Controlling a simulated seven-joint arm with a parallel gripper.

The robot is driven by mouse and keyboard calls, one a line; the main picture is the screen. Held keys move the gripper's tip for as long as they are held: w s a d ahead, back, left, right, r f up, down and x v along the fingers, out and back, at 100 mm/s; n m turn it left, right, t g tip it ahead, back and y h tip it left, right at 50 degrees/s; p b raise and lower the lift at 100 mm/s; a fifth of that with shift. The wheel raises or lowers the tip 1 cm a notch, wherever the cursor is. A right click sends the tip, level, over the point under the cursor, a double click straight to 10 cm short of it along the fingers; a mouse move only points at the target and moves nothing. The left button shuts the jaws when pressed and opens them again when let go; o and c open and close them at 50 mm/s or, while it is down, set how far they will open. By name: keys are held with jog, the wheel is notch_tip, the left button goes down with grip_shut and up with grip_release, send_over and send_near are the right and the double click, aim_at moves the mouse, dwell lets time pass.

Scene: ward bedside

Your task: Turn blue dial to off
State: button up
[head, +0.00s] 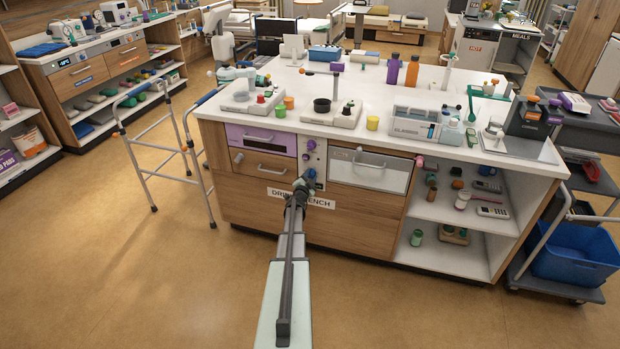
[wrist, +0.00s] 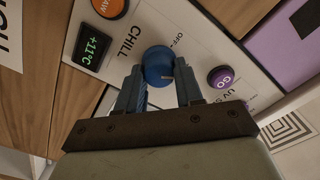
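The blue dial (wrist: 158,65) is on a light panel marked CHILL, with an OFF mark above and right of it in the wrist view. In the head view, my gripper (head: 302,184) is at the narrow panel in the bench front and hides most of the dial.
Beside the dial are a green +11°C display (wrist: 94,46), an orange button (wrist: 108,5) and a purple GO button (wrist: 221,77). A purple drawer (head: 262,140) and a grey-fronted unit (head: 369,170) flank the panel. A walker (head: 150,140) stands left; floor in front is clear.

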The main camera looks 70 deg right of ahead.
jog(key=c, duration=0.6)
jog(key=shift+o, duration=0.2)
jog(key=shift+n, duration=0.4)
jog(key=n, duration=0.5)
jog(key=shift+w+n, duration=0.1)
jog(key=shift+n, duration=0.2)
jog(key=n, duration=0.5)
jog(key=shift+w, duration=0.1)
jog(key=shift+n, duration=0.3)
jog(key=o, duration=1)
jog(key=shift+o, duration=0.2)
jog(key=shift+a, duration=0.1)
